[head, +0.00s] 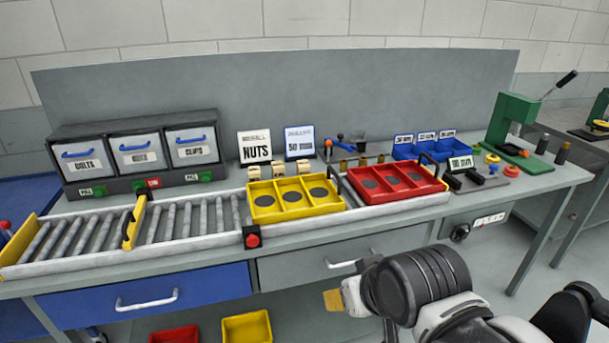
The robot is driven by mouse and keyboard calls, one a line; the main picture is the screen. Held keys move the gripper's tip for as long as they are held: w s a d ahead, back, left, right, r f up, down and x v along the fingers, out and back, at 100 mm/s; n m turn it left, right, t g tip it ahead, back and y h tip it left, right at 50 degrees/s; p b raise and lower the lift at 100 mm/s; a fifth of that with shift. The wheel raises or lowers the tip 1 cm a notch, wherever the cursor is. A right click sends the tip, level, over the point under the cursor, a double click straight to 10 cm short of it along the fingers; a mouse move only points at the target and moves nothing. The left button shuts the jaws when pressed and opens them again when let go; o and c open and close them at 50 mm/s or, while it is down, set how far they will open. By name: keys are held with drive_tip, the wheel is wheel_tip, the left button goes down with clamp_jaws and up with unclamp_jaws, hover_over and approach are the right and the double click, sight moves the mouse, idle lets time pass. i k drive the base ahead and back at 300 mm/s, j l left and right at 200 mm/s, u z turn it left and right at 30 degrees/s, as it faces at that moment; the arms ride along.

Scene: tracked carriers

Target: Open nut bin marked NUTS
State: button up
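A dark cabinet (133,185) with three light-grey bins with blue handles stands at the left back of the bench. The middle bin (137,147) looks shut; its label is too blurred to read surely. The left bin (82,158) reads BOLTS and the right bin (192,142) seems to read CLIPS. A separate white card (255,147) reads NUTS. My gripper (335,299) shows at the lower middle, in front of the bench and well right of and below the bins. A yellowish tip shows there; its opening cannot be made out.
A roller conveyor (115,265) runs in front of the bins, with a yellow stop (134,223) across it. Blue and grey drawers are below. A green press (510,130) stands at the right.

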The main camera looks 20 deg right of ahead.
sight(123, 158)
drive_tip(key=i+u, duration=0.15)
drive_tip(key=i, duration=1.2)
